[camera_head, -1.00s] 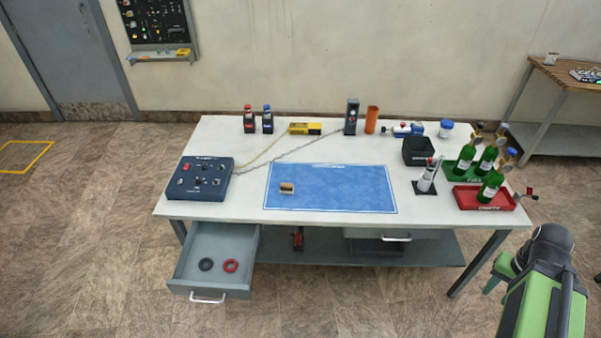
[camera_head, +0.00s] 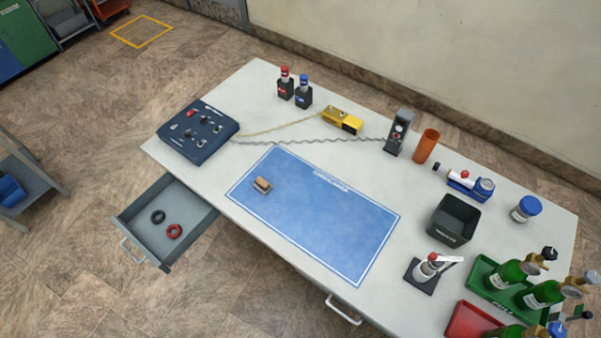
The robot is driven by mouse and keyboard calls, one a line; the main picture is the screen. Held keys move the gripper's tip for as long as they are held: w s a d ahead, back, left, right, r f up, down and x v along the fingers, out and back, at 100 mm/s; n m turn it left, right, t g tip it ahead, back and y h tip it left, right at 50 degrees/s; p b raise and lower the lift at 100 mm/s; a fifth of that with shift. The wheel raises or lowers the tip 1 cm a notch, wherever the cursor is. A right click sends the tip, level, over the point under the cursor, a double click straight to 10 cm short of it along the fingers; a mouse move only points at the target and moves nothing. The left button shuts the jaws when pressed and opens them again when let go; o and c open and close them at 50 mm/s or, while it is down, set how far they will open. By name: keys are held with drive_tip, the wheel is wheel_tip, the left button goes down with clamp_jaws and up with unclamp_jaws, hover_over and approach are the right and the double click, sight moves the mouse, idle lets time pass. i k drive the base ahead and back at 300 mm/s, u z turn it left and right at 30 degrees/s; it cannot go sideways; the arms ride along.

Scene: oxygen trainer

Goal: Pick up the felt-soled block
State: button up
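The felt-soled block (camera_head: 262,185) is a small tan and brown block with a greyish base. It lies on the left part of the blue mat (camera_head: 330,228) on the white table. Its underside is hidden. My gripper is not in the head view now, and nothing touches the block.
An open drawer (camera_head: 187,238) with a black and a red ring juts from the table's front. A dark control box (camera_head: 198,131) stands left of the mat. A black bin (camera_head: 453,220), a bottle on a stand (camera_head: 427,268) and green bottles (camera_head: 508,273) stand to the right. The mat is otherwise clear.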

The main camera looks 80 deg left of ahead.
sight(261, 185)
drive_tip(key=u, duration=2.55)
drive_tip(key=k, duration=0.15)
drive_tip(key=u, duration=1.5)
drive_tip(key=i, duration=1.05)
drive_tip(key=u, duration=0.25)
